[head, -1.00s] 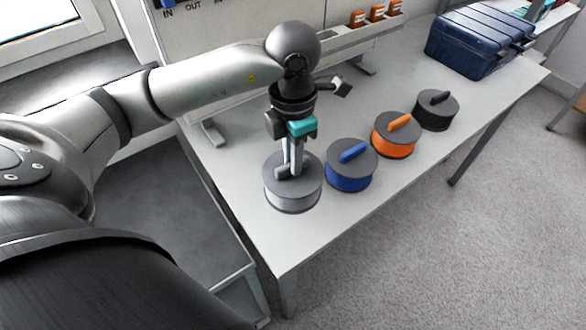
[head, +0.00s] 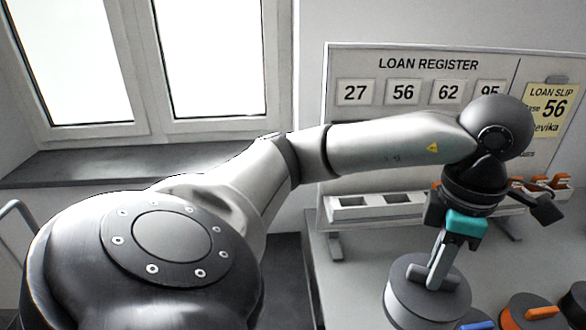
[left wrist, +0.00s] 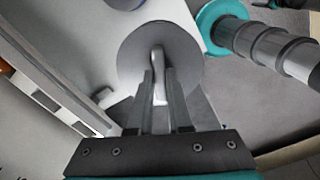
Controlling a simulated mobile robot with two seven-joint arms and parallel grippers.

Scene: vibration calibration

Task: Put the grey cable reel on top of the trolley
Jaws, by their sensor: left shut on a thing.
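The grey cable reel (head: 408,300) is a squat drum with a dark grey top and a bar handle, at the lower right of the head view. It also shows in the left wrist view (left wrist: 132,52). My left gripper (head: 437,277), with a teal band, is above the reel and shut on its handle; its fingers (left wrist: 160,92) flank the handle in the left wrist view. The reel is upright by the table's near left corner; I cannot tell whether it touches the table. I cannot clearly make out the trolley. My right gripper is not in view.
The white table (head: 350,258) continues right, with a blue reel (head: 476,322) and an orange reel (head: 530,312) close beside the grey one. Behind stands the loan register board (head: 420,65) with small trays (head: 385,203) at its foot. Windows (head: 215,60) are at the left.

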